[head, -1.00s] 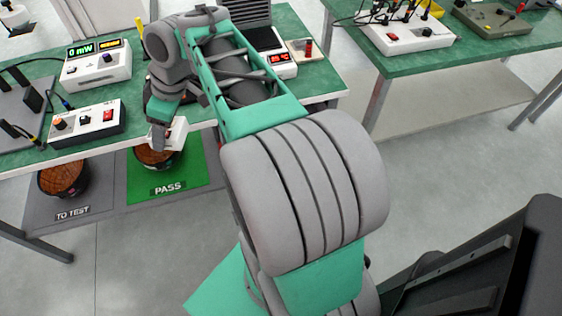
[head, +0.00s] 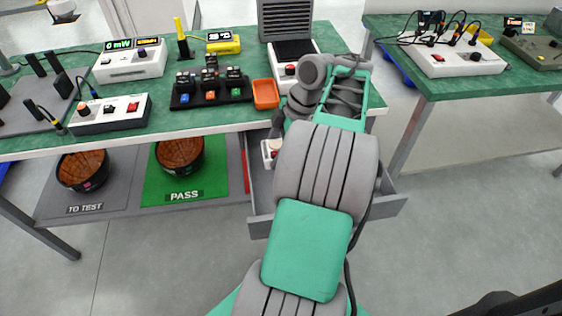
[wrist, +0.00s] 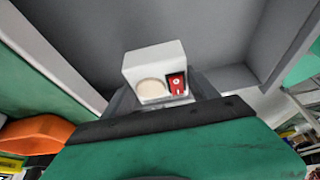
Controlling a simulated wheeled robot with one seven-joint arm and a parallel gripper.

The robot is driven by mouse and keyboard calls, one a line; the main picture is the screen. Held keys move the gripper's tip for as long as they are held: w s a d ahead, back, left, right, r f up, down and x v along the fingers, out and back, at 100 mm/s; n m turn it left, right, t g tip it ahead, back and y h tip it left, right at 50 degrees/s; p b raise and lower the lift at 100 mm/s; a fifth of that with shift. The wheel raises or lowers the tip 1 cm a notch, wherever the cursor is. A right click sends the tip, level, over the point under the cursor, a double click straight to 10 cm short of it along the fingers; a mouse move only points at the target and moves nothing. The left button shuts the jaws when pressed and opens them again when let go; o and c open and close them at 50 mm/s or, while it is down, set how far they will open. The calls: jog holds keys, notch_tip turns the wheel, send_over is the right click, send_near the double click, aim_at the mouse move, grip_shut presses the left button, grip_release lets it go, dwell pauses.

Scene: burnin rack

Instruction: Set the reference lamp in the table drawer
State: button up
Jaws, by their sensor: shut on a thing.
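The reference lamp (head: 268,153) is a small white box; the wrist view shows the lamp (wrist: 157,62) with a pale round disc and a red switch. My gripper (wrist: 160,90) is shut on it. The table drawer (head: 393,205) is pulled out under the right part of the bench, and my arm hides much of it. In the wrist view the lamp is in front of the grey drawer interior (wrist: 215,35). I cannot tell whether it touches the drawer floor. My arm mostly hides my gripper in the head view.
An orange tray (head: 265,94) sits at the bench's front edge beside my arm. A black rack (head: 212,98) with several modules stands left of it. Below are brown bowls on the green PASS mat (head: 215,185) and the grey TO TEST mat (head: 108,200). A second bench stands right.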

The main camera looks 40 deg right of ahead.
jog(key=shift+s+d+f, duration=0.15)
jog(key=shift+d+f, duration=0.2)
jog(key=shift+f, duration=0.1)
jog(key=shift+s+d+f+b, duration=0.1)
jog(key=shift+f+b, duration=0.15)
jog(key=shift+f, duration=0.4)
jog(key=shift+d+f+b, duration=0.15)
jog(key=shift+f+b, duration=0.1)
jog(key=shift+f, duration=0.35)
jog(key=shift+s+d+f+b, duration=0.1)
jog(key=shift+f+b, duration=0.15)
jog(key=shift+f, duration=0.4)
jog(key=shift+f, duration=0.15)
jog(key=o, duration=1.5)
jog(key=shift+w, duration=0.1)
jog(key=shift+o, duration=0.2)
